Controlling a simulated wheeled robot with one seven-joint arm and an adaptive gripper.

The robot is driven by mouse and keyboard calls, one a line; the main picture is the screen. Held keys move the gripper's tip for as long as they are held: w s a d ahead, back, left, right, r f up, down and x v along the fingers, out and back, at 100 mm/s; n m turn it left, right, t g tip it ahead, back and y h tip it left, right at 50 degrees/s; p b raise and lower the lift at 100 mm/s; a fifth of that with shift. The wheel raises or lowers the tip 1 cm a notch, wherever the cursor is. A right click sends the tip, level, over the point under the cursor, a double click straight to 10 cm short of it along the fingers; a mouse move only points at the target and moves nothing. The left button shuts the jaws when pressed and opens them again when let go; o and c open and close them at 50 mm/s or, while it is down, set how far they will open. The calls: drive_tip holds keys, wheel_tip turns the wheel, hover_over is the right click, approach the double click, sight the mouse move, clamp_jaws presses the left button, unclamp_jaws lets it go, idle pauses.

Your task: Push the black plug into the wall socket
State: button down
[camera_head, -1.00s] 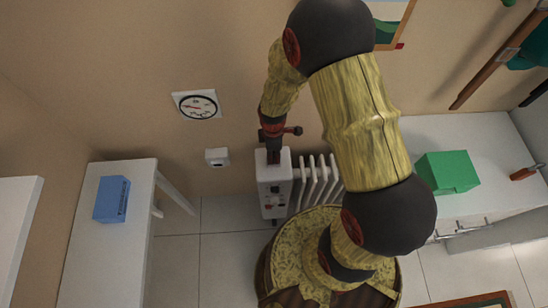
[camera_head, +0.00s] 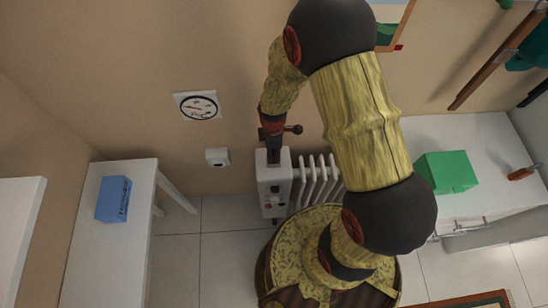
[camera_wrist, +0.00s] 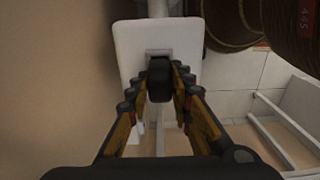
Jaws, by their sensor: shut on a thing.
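The black plug (camera_wrist: 160,78) is between the fingertips of my gripper (camera_wrist: 158,88) in the wrist view. The gripper is shut on it. The plug's far end is at a small grey recess (camera_wrist: 158,53) in a white panel; how deep it sits there, I cannot tell. In the head view my gripper (camera_head: 273,153) points down at the top of the white heater's end panel (camera_head: 274,184), and the plug cannot be made out. A small white box with a dark spot, seemingly the wall socket (camera_head: 217,157), is on the wall left of the gripper.
The heater's white ribs (camera_head: 316,182) stand right of its panel. A clock (camera_head: 198,105) hangs above the socket. A white table (camera_head: 90,250) with a blue box (camera_head: 113,199) is at left. A green box (camera_head: 447,172) stands on the white cabinet (camera_head: 495,140) at right.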

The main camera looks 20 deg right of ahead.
drive_tip(key=shift+r, duration=0.15)
drive_tip(key=shift+r+p, duration=1.55)
drive_tip(key=shift+r, duration=0.35)
idle(0.6)
